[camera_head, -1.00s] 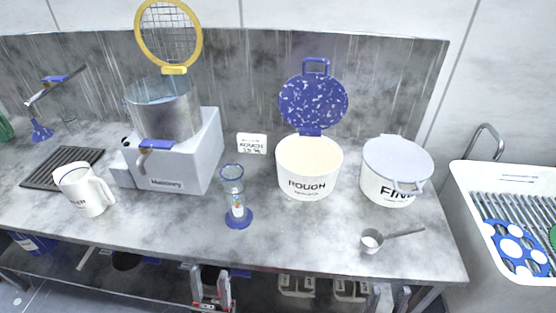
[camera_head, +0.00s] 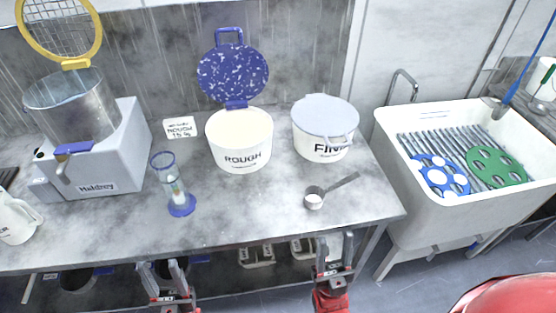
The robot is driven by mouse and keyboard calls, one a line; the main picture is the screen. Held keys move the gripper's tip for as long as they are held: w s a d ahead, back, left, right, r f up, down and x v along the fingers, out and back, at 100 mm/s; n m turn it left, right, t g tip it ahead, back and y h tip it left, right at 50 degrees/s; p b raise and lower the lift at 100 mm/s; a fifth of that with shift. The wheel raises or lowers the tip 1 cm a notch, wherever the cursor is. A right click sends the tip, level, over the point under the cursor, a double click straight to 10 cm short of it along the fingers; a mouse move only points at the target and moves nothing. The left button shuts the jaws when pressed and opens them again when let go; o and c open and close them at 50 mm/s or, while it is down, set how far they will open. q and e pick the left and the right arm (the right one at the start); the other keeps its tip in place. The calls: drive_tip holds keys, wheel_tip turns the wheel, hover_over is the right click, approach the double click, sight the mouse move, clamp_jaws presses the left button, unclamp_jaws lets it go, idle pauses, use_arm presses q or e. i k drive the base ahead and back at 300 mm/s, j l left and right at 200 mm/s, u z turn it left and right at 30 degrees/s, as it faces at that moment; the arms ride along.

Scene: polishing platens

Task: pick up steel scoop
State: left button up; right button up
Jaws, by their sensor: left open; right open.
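The steel scoop (camera_head: 315,200) lies on the bench top near its front right corner. Its round cup is at the left and its handle (camera_head: 343,182) points up and to the right. Something whitish shows in the cup. My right gripper (camera_head: 330,250) is open and empty, in front of the bench edge and below the scoop in the picture, apart from it. My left gripper (camera_head: 163,275) is open and empty, in front of the bench further left.
The FINE tub (camera_head: 322,140), lidded, stands behind the scoop. The ROUGH tub (camera_head: 240,150) has its blue lid raised. A measuring cylinder (camera_head: 178,190) and a grey machine (camera_head: 110,165) stand left. A white sink (camera_head: 440,205) with blue and green discs is right.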

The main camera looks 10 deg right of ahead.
sight(314, 196)
drive_tip(key=i+j+z, duration=0.15)
drive_tip(key=z, duration=0.2)
drive_tip(key=i+j+z, duration=0.1)
drive_tip(key=j+z, duration=0.2)
drive_tip(key=j, duration=0.15)
